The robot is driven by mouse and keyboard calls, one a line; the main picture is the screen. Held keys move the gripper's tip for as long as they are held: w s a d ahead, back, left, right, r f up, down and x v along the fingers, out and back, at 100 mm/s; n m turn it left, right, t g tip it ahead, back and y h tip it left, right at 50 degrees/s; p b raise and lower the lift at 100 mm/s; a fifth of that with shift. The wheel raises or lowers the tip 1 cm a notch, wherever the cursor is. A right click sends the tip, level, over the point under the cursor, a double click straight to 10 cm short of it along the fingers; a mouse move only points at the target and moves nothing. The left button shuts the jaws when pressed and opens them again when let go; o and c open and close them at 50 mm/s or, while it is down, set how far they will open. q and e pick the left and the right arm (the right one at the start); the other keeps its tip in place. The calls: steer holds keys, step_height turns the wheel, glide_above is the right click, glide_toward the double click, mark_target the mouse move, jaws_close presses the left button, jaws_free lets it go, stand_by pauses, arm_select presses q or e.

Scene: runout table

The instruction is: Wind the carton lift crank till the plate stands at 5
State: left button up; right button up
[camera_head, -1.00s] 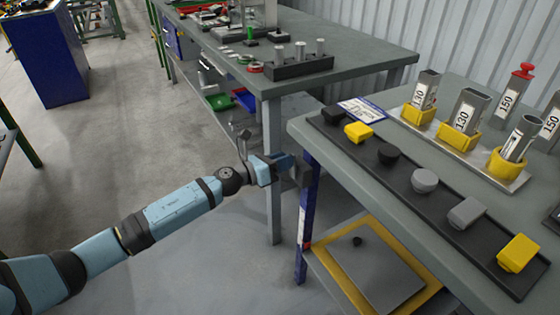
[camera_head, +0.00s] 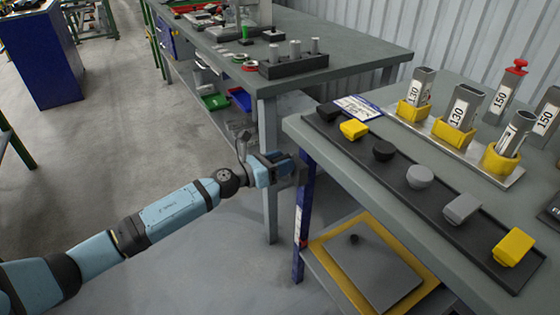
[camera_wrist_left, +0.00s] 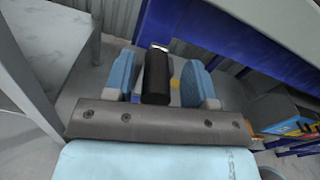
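My left gripper (camera_head: 290,166) is at the near corner of the right-hand bench, beside the top of a blue upright post (camera_head: 304,205) with a white, red-marked strip. In the left wrist view, a black cylindrical handle (camera_wrist_left: 157,76), apparently the crank grip, stands between the two blue finger pads (camera_wrist_left: 158,80). Gaps show on both sides of it, so the gripper is open around it. The rest of the crank is hidden. Below the bench top, a grey plate (camera_head: 378,275) with a small black knob lies on a yellow-edged surface. The scale reading is illegible. My right gripper is out of view.
The right-hand bench (camera_head: 355,185) bears a black strip (camera_head: 440,225) with several grey, black and yellow blocks, and labelled tubes in yellow holders (camera_head: 456,133). Another bench (camera_head: 365,58) stands behind.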

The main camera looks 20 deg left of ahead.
arm_select(q)
steer(key=shift+a, duration=0.15)
steer(key=shift+s+a, duration=0.25)
steer(key=shift+s, duration=0.05)
steer(key=v, duration=1.3)
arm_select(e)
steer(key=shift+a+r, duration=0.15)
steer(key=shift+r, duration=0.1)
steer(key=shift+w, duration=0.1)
